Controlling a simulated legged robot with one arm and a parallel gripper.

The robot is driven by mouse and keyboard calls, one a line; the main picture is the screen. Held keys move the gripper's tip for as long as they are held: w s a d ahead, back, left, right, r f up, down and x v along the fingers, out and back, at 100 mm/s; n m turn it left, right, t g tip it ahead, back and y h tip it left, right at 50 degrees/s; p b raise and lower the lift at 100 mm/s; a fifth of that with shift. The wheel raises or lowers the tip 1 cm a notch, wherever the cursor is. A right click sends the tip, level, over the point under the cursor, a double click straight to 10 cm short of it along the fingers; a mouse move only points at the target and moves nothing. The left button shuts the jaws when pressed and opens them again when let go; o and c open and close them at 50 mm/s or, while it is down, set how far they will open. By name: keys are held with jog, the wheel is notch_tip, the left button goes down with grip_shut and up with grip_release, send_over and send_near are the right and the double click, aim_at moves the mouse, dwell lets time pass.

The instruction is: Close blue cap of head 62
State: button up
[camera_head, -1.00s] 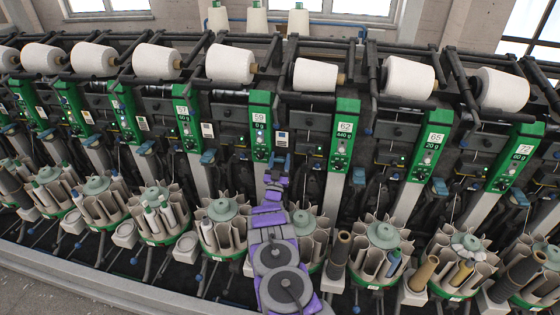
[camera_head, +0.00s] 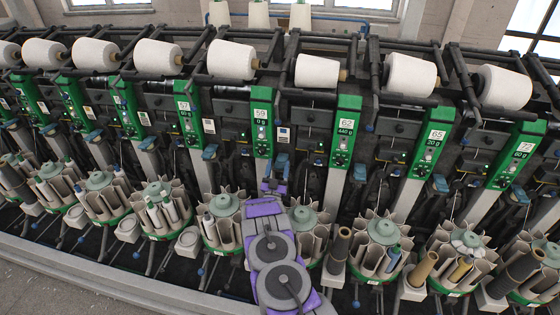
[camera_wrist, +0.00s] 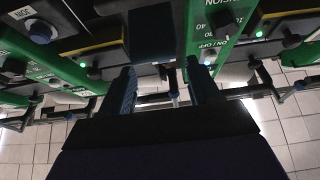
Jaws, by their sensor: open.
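Head 62 has a green panel (camera_head: 345,132) with a white number plate, right of centre in the head view. A blue cap (camera_head: 283,160) sits left of that panel, between heads 59 and 62. Another blue cap (camera_head: 360,173) sits just right of the panel; I cannot tell which belongs to head 62. My gripper (camera_head: 274,186) is just below the left one. In the wrist view my gripper (camera_wrist: 164,88) is open, its two dark blue fingers apart with nothing gripped. A dark block (camera_wrist: 152,35) lies ahead of them; I cannot tell whether it is the cap or whether they touch.
Green panels of head 59 (camera_head: 262,122) and head 65 (camera_head: 431,138) stand on either side. White yarn cones (camera_head: 317,71) line the top. Round bobbin magazines (camera_head: 383,245) crowd the front below. Thin rods and levers lie close around my gripper in the wrist view.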

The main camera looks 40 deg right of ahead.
jog(key=s+a+p, duration=0.4)
jog(key=a+p, duration=0.1)
jog(key=p, duration=0.2)
jog(key=shift+s, duration=0.15)
dwell(0.4)
dwell(0.4)
